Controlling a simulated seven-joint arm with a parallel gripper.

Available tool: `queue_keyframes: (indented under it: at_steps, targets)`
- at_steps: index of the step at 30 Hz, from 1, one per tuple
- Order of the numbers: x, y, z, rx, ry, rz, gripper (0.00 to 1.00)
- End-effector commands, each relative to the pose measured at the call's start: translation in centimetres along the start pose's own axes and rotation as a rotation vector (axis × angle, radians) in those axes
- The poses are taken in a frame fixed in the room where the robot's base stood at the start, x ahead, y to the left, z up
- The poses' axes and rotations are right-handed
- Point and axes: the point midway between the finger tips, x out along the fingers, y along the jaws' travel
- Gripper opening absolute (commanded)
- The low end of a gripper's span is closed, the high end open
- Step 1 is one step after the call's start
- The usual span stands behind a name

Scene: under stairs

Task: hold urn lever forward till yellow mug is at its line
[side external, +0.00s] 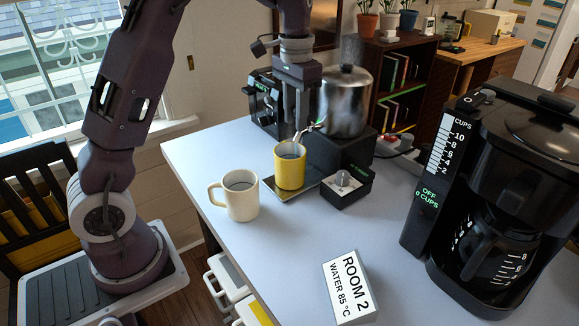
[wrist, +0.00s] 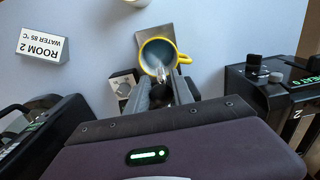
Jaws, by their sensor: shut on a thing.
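The steel urn (side external: 346,100) stands on a black block, with vapour above its lid. My gripper (side external: 299,124) is at the urn's front, fingers pointing down, shut on the urn lever, which the fingers mostly hide. In the wrist view the fingertips (wrist: 166,82) come together beside the mug's rim. The yellow mug (side external: 289,170) stands upright on a flat tray (side external: 292,194) below the spout; the wrist view looks down into the yellow mug (wrist: 150,65). A greyish surface shows inside it, but I cannot make out its line or exact level.
A white mug (side external: 236,199) stands left of the yellow one. A small black knob box (side external: 346,188) is right of the tray. A coffee maker (side external: 497,190) fills the right side, and a "ROOM 2, WATER 85 °C" sign (side external: 350,286) stands in front. The table's middle is clear.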

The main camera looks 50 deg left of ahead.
Motion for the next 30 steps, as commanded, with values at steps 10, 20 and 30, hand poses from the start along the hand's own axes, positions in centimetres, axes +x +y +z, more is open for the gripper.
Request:
queue_keyframes:
  at_steps: [10,20,30]
  targets:
    - [-0.7,0.0,-1.1,-0.001,0.005,-0.001,0.00]
    - [-0.8,0.0,-1.4,0.000,0.008,-0.001,0.00]
    - [-0.8,0.0,-1.4,0.000,0.008,-0.001,0.00]
